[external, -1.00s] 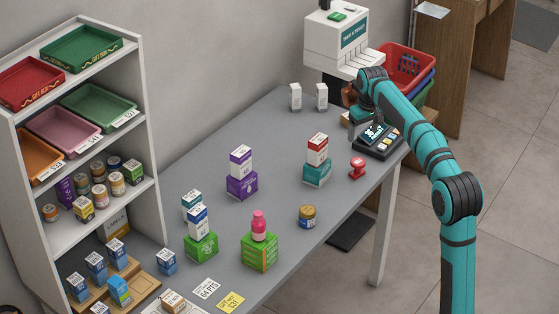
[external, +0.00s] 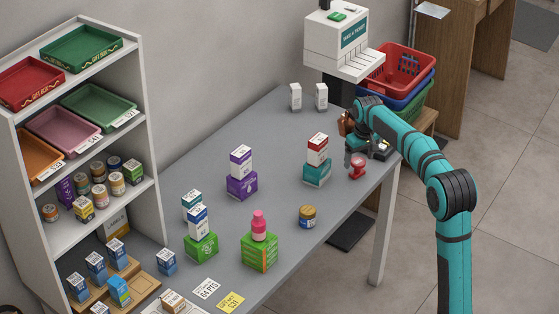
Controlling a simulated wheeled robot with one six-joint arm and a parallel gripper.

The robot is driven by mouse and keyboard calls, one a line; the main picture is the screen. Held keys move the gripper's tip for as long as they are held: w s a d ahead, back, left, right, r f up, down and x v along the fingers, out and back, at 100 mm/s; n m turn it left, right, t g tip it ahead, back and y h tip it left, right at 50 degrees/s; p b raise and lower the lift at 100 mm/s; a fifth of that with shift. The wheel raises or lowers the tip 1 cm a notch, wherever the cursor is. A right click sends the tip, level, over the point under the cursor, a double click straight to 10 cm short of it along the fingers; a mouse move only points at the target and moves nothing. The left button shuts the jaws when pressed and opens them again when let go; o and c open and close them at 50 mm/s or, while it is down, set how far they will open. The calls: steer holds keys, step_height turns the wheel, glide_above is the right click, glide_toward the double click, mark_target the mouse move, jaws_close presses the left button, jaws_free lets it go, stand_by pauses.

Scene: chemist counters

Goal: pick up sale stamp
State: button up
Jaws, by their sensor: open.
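The sale stamp looks to be the small red stamp (external: 357,166) with a knob handle. It stands upright on the grey counter near its right edge, to the right of the teal and red-white boxes. My gripper (external: 354,148) is lowered just above the stamp, at or close to its knob. The fingertips are small and partly hidden, so I cannot tell whether they touch the stamp. A dark card terminal (external: 380,150) is behind my gripper and mostly hidden by my arm.
A teal box with a red-white box (external: 317,149) on top stands close left of the stamp. Stacked baskets (external: 405,68) and a white ticket machine (external: 338,45) are behind. The grey counter (external: 275,140) is bare between groups.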

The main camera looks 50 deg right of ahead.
mark_target(358, 162)
steer(key=shift+w+d+f, duration=0.15)
steer(key=shift+w+f, duration=0.05)
steer(key=shift+f, duration=1.1)
steer(key=shift+w+d+f, duration=0.1)
steer(key=shift+w+f, duration=0.05)
steer(key=shift+f, duration=1.15)
steer(key=shift+c, duration=0.2)
steer(key=c, duration=1)
